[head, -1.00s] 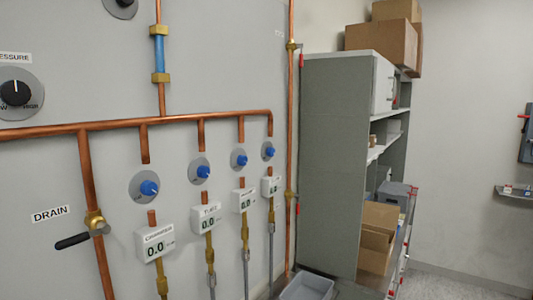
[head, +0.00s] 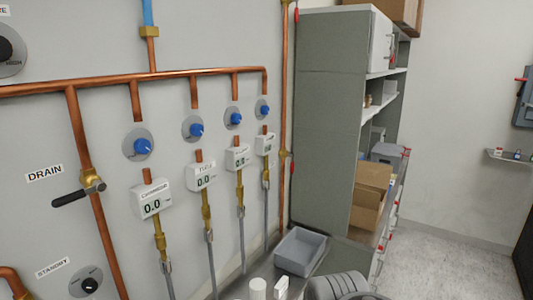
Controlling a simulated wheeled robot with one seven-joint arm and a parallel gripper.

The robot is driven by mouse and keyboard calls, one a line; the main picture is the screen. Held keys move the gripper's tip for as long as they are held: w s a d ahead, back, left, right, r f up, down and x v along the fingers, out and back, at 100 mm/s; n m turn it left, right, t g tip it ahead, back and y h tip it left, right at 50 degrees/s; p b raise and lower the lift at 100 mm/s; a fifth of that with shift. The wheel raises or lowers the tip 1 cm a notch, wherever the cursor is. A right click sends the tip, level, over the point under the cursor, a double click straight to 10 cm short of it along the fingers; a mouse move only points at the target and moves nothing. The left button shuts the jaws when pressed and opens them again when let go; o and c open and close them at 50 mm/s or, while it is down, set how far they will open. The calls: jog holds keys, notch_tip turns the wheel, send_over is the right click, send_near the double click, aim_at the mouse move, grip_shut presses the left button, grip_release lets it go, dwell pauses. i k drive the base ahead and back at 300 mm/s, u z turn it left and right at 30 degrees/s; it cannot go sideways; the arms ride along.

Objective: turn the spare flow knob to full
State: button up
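A row of blue flow knobs on round grey dials is on the grey wall panel, each above a white meter box. The nearest knob (head: 143,147) is above a box labelled Chamber (head: 152,200) that reads 0.0. The second knob (head: 196,130), third knob (head: 235,119) and farthest knob (head: 264,110) stand further right. The labels on the farther boxes are too small to read, so I cannot tell which knob is the spare one. The pointer settings are also too small to read.
A copper pipe (head: 175,76) runs above the knobs. A drain valve with a black handle (head: 78,194) sticks out at left, above a standby dial (head: 87,281). A grey cabinet (head: 325,120) stands right.

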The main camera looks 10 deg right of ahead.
aim_at(265, 110)
jog(key=z, duration=1.4)
jog(key=i, duration=1.7)
jog(key=u, duration=3.5)
